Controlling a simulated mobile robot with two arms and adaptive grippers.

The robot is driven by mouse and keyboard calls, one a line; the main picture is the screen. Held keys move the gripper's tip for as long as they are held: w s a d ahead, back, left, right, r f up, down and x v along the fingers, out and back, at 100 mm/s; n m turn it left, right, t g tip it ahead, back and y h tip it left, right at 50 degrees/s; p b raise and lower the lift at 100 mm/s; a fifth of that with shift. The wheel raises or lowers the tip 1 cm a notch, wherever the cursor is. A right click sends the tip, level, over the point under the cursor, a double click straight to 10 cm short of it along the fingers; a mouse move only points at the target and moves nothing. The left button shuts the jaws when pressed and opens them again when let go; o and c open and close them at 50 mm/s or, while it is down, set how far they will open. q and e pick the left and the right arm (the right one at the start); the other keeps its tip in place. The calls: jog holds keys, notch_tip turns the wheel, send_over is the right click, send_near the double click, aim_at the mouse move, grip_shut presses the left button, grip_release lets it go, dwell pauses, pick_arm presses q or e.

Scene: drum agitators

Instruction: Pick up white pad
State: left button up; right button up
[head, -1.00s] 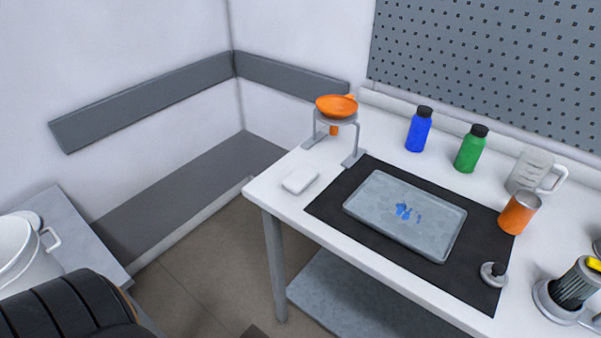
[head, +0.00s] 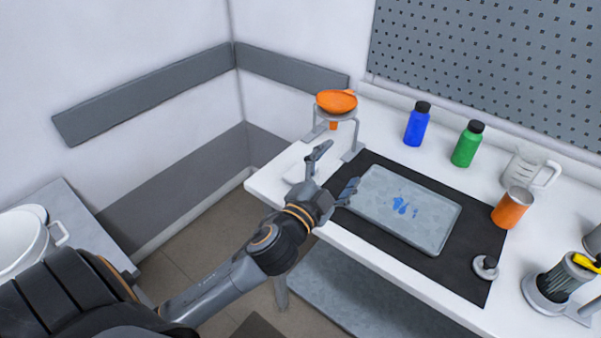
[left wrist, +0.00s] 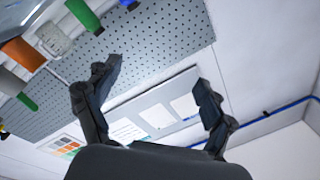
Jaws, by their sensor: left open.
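The white pad (head: 295,174) lies on the white table near its left corner. It is partly hidden behind my left gripper in the head view. My left gripper (head: 338,170) is open and empty, with its fingers spread just right of the pad, over the table's front edge and the black mat. In the left wrist view the open fingers (left wrist: 152,98) point toward the wall, and the pad does not show there. My right gripper is not in view.
A grey tray (head: 437,242) with blue spots lies on the black mat (head: 455,283). An orange funnel (head: 337,101) on a stand is behind the pad. Blue (head: 417,126) and green (head: 467,145) bottles, a clear jug (head: 524,170) and an orange cup (head: 511,208) stand farther right.

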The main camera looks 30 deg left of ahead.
pick_arm(q)
jog(key=w+d+r+m+h, duration=0.1)
jog(key=d+r+m+h, duration=0.6)
jog(key=r+m+h, duration=0.4)
jog(key=m+g+y, duration=1.1)
jog(key=m+g, duration=0.3)
jog(key=m, duration=0.2)
send_near(299, 172)
jog(key=f+p, duration=0.1)
jog(key=w+f+p, duration=0.1)
jog(key=shift+w+d+f+g, duration=0.2)
jog(key=shift+f+g, duration=0.1)
jog(key=shift+f, duration=0.05)
jog(key=shift+w+f+p, duration=0.2)
jog(key=shift+f+p, duration=0.1)
jog(key=shift+f, duration=0.1)
jog(key=p+x, duration=0.1)
jog(key=x, duration=0.3)
jog(key=shift+w+a+f+p, duration=0.1)
jog(key=shift+w+f+p, duration=0.15)
jog(key=shift+f+p, duration=0.1)
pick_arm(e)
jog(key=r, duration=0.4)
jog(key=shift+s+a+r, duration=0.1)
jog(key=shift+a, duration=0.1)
